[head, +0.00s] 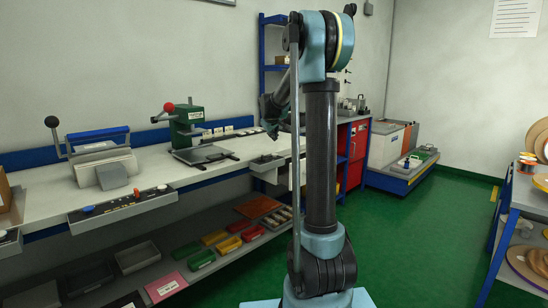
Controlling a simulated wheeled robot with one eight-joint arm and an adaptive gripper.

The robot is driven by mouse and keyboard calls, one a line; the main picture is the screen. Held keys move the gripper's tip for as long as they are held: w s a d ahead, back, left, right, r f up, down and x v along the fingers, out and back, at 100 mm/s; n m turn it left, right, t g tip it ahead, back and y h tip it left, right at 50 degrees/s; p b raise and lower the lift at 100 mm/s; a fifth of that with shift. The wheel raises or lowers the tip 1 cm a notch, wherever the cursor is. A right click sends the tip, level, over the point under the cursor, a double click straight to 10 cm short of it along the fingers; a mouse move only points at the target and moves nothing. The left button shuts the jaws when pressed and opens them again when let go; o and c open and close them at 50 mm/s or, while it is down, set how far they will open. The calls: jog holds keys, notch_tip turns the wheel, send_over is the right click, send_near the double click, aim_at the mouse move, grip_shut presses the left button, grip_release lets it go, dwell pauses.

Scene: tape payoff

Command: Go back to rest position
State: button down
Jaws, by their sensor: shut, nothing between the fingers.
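My arm stands upright in the middle of the head view, with its upper link folded over and down to the left. My gripper (271,128) is the dark piece at the end of that link, in front of the workbench (60,190) and its back edge. It is small and partly dark against the bench. It looks shut and empty, and no object hangs from it.
A green press (187,127) with a red knob and a lever-handled device (98,160) stand on the bench. Coloured bins (228,244) sit on the shelf below. A red cabinet (356,155) is behind. A rack with reels (524,200) stands right. Green floor (430,230) is clear between.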

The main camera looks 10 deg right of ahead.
jog(key=shift+r, duration=0.3)
jog(key=s+d+f+m+g, duration=0.1)
jog(key=s+f+m+g, duration=0.1)
jog(key=s, duration=1.3)
jog(key=s+d+f+m+g, duration=0.1)
jog(key=s+f, duration=0.2)
jog(key=s, duration=1.2)
jog(key=s+f+m+g, duration=0.1)
jog(key=s+f, duration=0.4)
jog(key=s, duration=0.4)
jog(key=s+f+m+g+y, duration=0.1)
jog(key=s+f, duration=0.4)
jog(key=s, duration=0.3)
jog(key=s+a+f+m+g+y, duration=0.1)
jog(key=s+f, duration=0.4)
jog(key=s, duration=0.4)
jog(key=shift+s+f+g, duration=0.2)
jog(key=shift+s+g, duration=0.15)
jog(key=shift+g, duration=0.05)
